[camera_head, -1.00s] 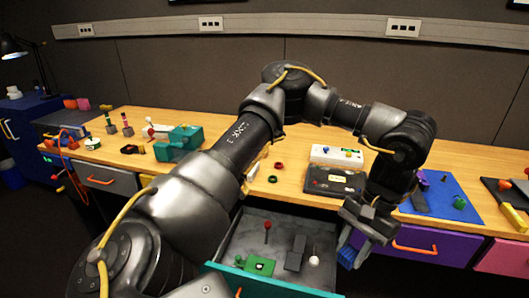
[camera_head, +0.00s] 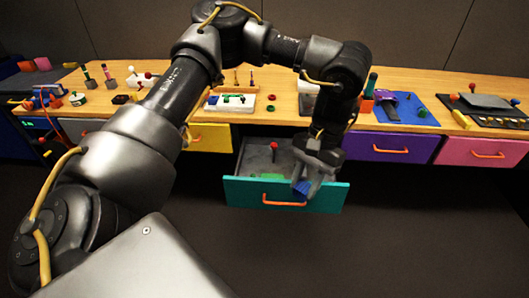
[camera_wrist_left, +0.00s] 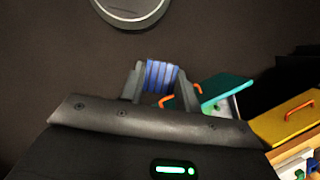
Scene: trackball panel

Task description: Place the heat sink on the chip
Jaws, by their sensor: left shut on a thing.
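A blue finned block, which looks like the heat sink (camera_head: 302,187), is held by my left gripper (camera_head: 313,178). In the left wrist view, the heat sink (camera_wrist_left: 161,76) sits between the two fingers (camera_wrist_left: 160,86), its fins showing. In the head view the gripper overlaps the right part of the open teal drawer (camera_head: 240,188); its height over the drawer is hard to tell. A green board (camera_head: 266,176) shows partly inside the drawer behind its front. I cannot make out the chip. My right gripper is not in view.
A red-topped post (camera_head: 274,147) stands in the drawer. The purple drawer (camera_head: 385,147), yellow drawer (camera_head: 208,137) and pink drawer (camera_head: 487,152) are closed. The wooden desk top (camera_head: 430,82) carries several parts and a blue mat (camera_head: 412,112). The floor in front is clear.

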